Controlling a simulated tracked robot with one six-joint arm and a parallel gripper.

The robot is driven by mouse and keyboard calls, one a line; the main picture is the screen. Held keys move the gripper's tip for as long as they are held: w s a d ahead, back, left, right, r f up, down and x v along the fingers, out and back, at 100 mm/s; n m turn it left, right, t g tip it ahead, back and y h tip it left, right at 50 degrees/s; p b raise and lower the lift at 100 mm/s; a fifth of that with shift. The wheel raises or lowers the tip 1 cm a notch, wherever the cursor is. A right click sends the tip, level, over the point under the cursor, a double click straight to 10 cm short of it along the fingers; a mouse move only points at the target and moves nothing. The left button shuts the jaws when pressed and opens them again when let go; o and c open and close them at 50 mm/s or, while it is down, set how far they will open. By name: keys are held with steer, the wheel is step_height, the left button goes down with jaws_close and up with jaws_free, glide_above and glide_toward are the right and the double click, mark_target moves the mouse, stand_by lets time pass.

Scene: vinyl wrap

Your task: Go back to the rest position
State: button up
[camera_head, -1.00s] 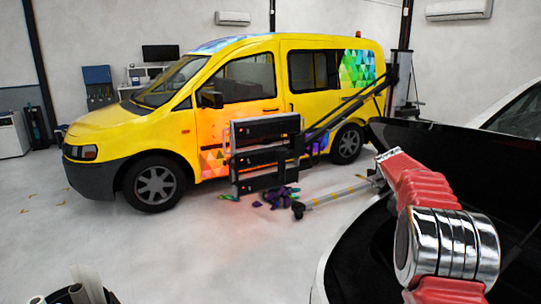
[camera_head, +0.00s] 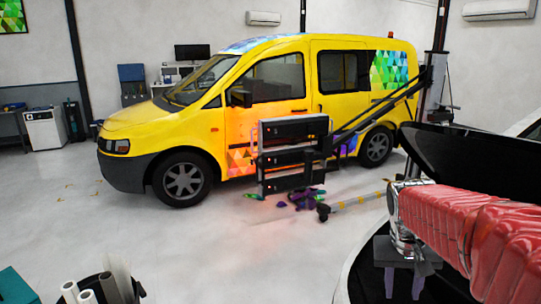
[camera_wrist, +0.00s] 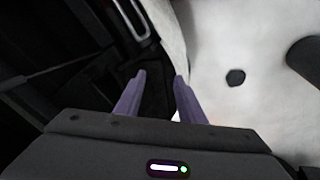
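My gripper (camera_head: 404,290) hangs at the lower right of the head view, with its two purple-grey fingers pointing down. My red-sleeved arm reaches in from the right edge to it. In the wrist view the fingers of my gripper (camera_wrist: 157,95) stand apart with nothing between them. They show over the dark surface at left and the edge of the pale floor. No held object shows.
A yellow van (camera_head: 255,115) stands across the room, with a heater panel stand (camera_head: 290,155) by its side. Crumpled scraps (camera_head: 300,198) lie on the floor. A dark car (camera_head: 470,155) is close at right. Rolls (camera_head: 85,292) stand at lower left. The middle floor is clear.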

steer(key=s+a+r+n+t+y, duration=0.1)
steer(key=s+a+n+t+y, duration=0.1)
steer(key=s+a, duration=1.2)
steer(key=shift+s+r+n+t, duration=0.4)
steer(key=shift+s+n+t, duration=0.2)
steer(key=shift+s+t, duration=0.45)
steer(key=shift+w, duration=0.1)
